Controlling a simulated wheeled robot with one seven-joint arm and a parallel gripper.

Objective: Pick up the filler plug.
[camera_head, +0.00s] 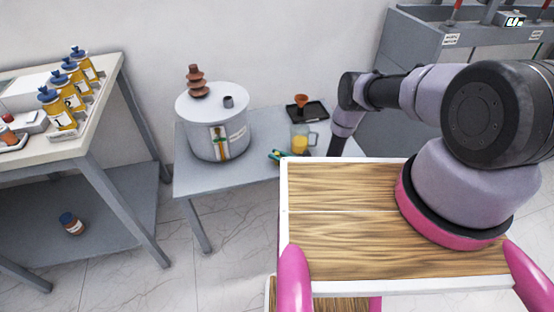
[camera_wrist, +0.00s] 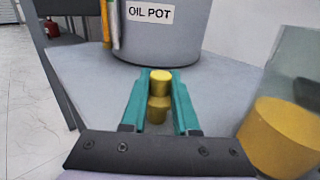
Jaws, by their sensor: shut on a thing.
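The filler plug, a stepped yellow-brass piece (camera_wrist: 160,82), sits between the two teal fingers of my gripper (camera_wrist: 160,100) in the wrist view. My gripper is shut on it. In the head view the teal fingertips show small between the oil pot and the beaker (camera_head: 278,155), and I cannot make out the plug there. The large grey oil pot (camera_head: 205,140) stands on the small grey table, with a short dark neck (camera_head: 228,101) and a brown ribbed bushing (camera_head: 196,82) on its lid. It also shows ahead of the gripper in the wrist view (camera_wrist: 165,40).
A glass beaker of yellow liquid (camera_head: 299,144) stands close right of the gripper. Behind it is a black tray (camera_head: 306,111) with an orange funnel (camera_head: 301,100). A left bench (camera_head: 84,137) holds several yellow bottles. The small table's front left (camera_head: 205,181) is bare.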

